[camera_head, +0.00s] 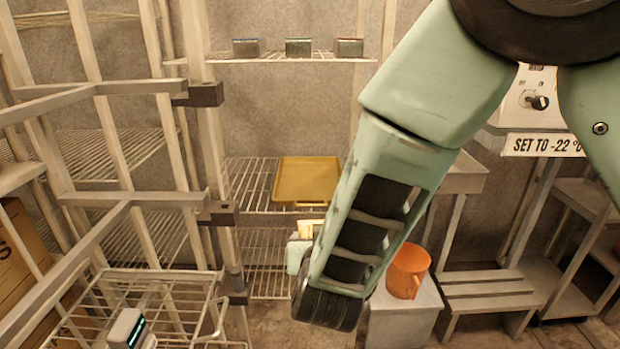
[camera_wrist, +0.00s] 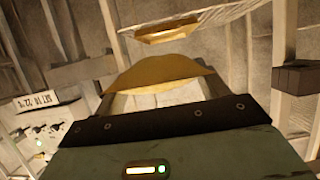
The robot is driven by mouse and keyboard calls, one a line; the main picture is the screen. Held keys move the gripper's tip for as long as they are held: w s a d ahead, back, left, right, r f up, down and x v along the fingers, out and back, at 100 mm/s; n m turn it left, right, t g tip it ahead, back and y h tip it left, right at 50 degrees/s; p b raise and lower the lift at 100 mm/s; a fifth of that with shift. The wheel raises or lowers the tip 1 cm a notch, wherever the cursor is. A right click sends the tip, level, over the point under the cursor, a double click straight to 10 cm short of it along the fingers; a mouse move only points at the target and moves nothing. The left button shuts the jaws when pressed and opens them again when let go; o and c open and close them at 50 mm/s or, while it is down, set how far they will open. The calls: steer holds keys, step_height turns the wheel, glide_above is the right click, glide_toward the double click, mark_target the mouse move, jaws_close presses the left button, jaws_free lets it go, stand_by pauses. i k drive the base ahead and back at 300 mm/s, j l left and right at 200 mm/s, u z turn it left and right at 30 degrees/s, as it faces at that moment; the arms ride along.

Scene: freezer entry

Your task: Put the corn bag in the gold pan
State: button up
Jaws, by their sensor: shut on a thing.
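The gold pan (camera_head: 308,180) is a shallow rectangular tray lying flat on a wire shelf. In the wrist view the gold pan (camera_wrist: 167,33) shows past the fingers, at the top. My gripper (camera_head: 302,238) is below and in front of the pan in the head view, partly hidden behind my arm. It is shut on the yellow corn bag (camera_wrist: 163,74), which spans the space between the fingers. Only a small pale yellow piece of the corn bag (camera_head: 308,228) shows in the head view. The bag appears apart from the pan.
Three small metal tins (camera_head: 298,47) stand on the upper shelf. A rack post with black brackets (camera_head: 217,213) stands left of the pan. A wire basket (camera_head: 130,300) is at lower left.

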mark_target(310, 194)
steer(key=i, duration=1.3)
